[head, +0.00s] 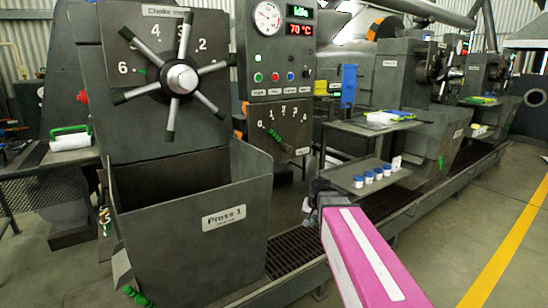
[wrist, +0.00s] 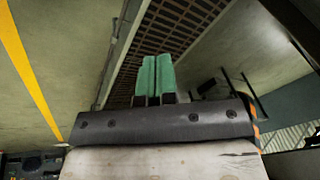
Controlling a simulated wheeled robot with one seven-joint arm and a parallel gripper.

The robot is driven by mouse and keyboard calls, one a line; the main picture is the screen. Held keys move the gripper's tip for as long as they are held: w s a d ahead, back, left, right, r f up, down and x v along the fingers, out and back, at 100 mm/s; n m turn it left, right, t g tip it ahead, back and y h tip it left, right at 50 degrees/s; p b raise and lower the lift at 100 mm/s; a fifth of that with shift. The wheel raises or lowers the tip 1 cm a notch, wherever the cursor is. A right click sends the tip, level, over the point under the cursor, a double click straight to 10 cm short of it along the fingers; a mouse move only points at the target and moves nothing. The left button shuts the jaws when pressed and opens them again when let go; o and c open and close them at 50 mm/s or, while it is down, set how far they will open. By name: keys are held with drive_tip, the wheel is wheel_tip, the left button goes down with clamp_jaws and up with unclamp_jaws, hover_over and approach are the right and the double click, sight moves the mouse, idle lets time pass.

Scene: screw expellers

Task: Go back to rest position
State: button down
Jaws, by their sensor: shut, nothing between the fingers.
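My gripper (wrist: 156,76) shows in the wrist view with its two green fingertips side by side, shut, with nothing between them. Beyond the fingertips are the floor grating and bare floor. In the head view my pink arm reaches in from the lower right, and its dark wrist end is in front of the grating, right of the Press 1 hopper (head: 222,218). The fingertips are hidden or too small to tell in the head view. My gripper appears apart from the press and the small shelf.
The choke wheel (head: 180,78) and control panel (head: 281,75) stand above the hopper. A shelf (head: 345,182) with several blue-lidded jars (head: 368,177) is just beyond my wrist. More presses line the back right. Open floor with a yellow line (head: 508,245) lies to the right.

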drive_tip(key=s+d+f+n+g+h, duration=0.1)
drive_tip(key=s+d+f+n+g, duration=0.1)
drive_tip(key=s+f, duration=1.1)
drive_tip(key=shift+d+n+g, duration=0.4)
drive_tip(key=shift+d+n, duration=0.2)
drive_tip(key=shift+d, duration=0.4)
